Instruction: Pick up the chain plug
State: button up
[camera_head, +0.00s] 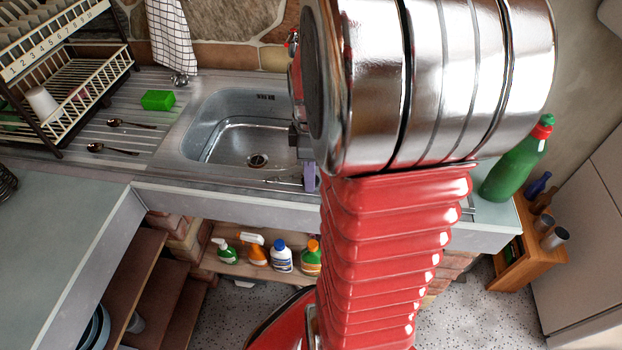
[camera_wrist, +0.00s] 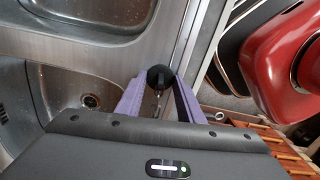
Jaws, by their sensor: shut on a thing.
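In the wrist view, the chain plug (camera_wrist: 158,74) shows as a dark round piece at the tips of my purple fingers, with a thin metallic strand running from it between them. My gripper (camera_wrist: 160,84) is shut on it, above the metal front rim of the sink. In the head view, a purple finger of my gripper (camera_head: 311,178) shows at the right front of the sink (camera_head: 205,125), with my arm covering the rest. The plug cannot be made out there. A thin metallic line lies by the finger.
A green sponge (camera_head: 158,100) and two spoons (camera_head: 131,124) lie on the drainboard beside a dish rack (camera_head: 70,105). A green bottle (camera_head: 515,165) stands on the right counter. Several cleaning bottles stand on the shelf (camera_head: 215,266) below. The sink basin is empty.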

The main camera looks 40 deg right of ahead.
jog(key=shift+r, duration=0.1)
notch_tip(320, 180, up, 10)
jog(key=shift+f, duration=0.1)
dwell(0.5)
dwell(0.5)
